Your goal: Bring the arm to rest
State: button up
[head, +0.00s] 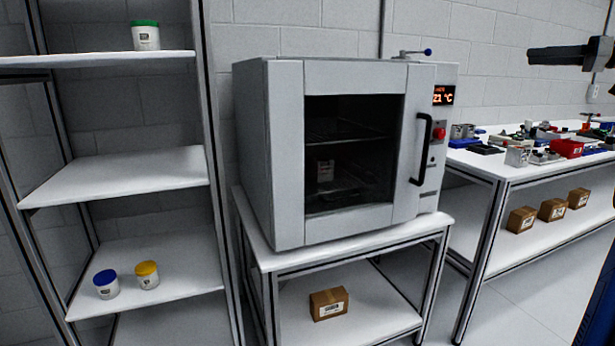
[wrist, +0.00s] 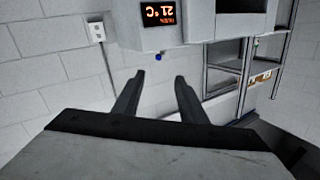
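My gripper (wrist: 159,76) shows in the wrist view with its two dark fingers apart and nothing between them. In the head view my gripper (head: 535,57) is at the upper right edge, raised above the workbench and pointing left. Most of my arm is out of the head view. The grey oven (head: 255,150) stands left of my gripper, its door shut and its display lit at 21 °C. The oven's display also shows upside down in the wrist view (wrist: 157,14).
The workbench (head: 505,172) below my gripper is crowded with small parts, with boxes (head: 553,210) on its lower shelf. A container (head: 325,171) is inside the oven. The left rack (head: 120,172) holds green-, blue- and yellow-lidded jars. Air around my gripper looks clear.

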jog(key=s+a+f+m+g+h, duration=0.15)
jog(key=a+f, duration=0.25)
jog(key=a, duration=0.5)
jog(key=a+f+m+g+h, duration=0.15)
jog(key=a+f, duration=0.25)
jog(key=a, duration=0.6)
jog(key=s+a+f+m+g+h, duration=0.2)
jog(key=s+a+f+m+h, duration=0.1)
jog(key=s+a+f, duration=0.8)
jog(key=s+a+f+g+h, duration=0.1)
jog(key=s+a+f+h, duration=0.2)
jog(key=s+f, duration=1.2)
jog(key=s+a+f+g+h, duration=0.1)
jog(key=s+a+f+h, duration=0.2)
jog(key=s+f, duration=1.2)
notch_tip(320, 180, down, 3)
jog(key=shift+a+r+g, duration=0.1)
jog(key=shift+a+g, duration=0.15)
jog(key=shift+g, duration=0.05)
